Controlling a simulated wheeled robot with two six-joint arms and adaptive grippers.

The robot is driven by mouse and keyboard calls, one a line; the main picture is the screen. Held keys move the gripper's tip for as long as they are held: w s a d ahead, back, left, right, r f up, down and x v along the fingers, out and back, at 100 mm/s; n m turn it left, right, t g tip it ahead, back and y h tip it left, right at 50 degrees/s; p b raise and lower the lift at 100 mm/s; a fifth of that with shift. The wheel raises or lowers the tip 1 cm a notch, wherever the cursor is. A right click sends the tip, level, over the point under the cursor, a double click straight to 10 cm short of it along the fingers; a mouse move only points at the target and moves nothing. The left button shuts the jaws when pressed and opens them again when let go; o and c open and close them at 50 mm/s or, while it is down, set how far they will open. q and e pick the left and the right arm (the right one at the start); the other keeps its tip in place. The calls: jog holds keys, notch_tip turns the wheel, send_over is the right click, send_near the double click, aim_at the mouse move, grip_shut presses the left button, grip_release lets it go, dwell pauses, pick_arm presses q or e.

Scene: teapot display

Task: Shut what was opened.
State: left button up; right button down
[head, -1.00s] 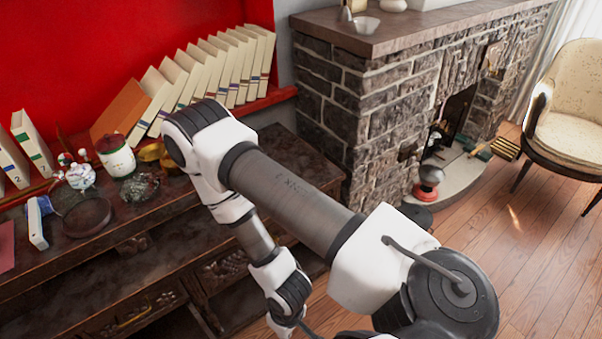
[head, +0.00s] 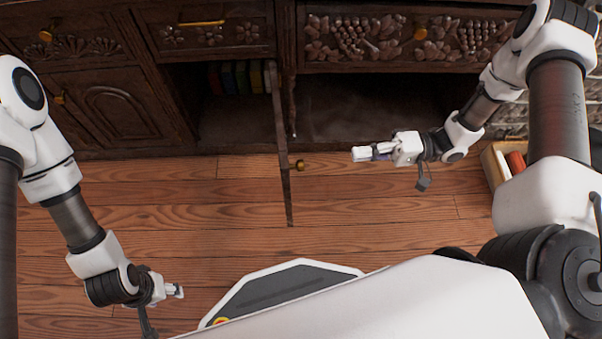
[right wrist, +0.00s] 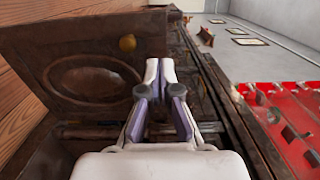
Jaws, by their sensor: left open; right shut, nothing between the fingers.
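The dark wooden cabinet has a door (head: 283,130) standing open, seen nearly edge-on and jutting out over the floor. Its brass knob (head: 298,165) faces right, near the outer end. Left of the door is an open compartment (head: 232,112) with books inside. My right gripper (head: 360,153) is shut and empty, to the right of the knob and apart from it. In the right wrist view a carved oval door panel (right wrist: 95,78) with a brass knob (right wrist: 127,43) shows beyond the shut fingers (right wrist: 160,75). My left gripper (head: 178,291) is open and empty, low at the left over the floor.
Another dark open compartment (head: 345,105) lies right of the door. A shut carved door (head: 115,110) is at the left, with drawers (head: 205,35) above. A light-coloured box (head: 495,165) stands at the right. Wooden floor (head: 230,215) around the open door is clear.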

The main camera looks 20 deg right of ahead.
jog(key=w+a+b, duration=0.2)
jog(key=a+b, duration=0.4)
jog(key=a, duration=0.7)
jog(key=shift+w+a+r, duration=0.15)
jog(key=shift+w+a, duration=0.1)
jog(key=shift+a, duration=0.05)
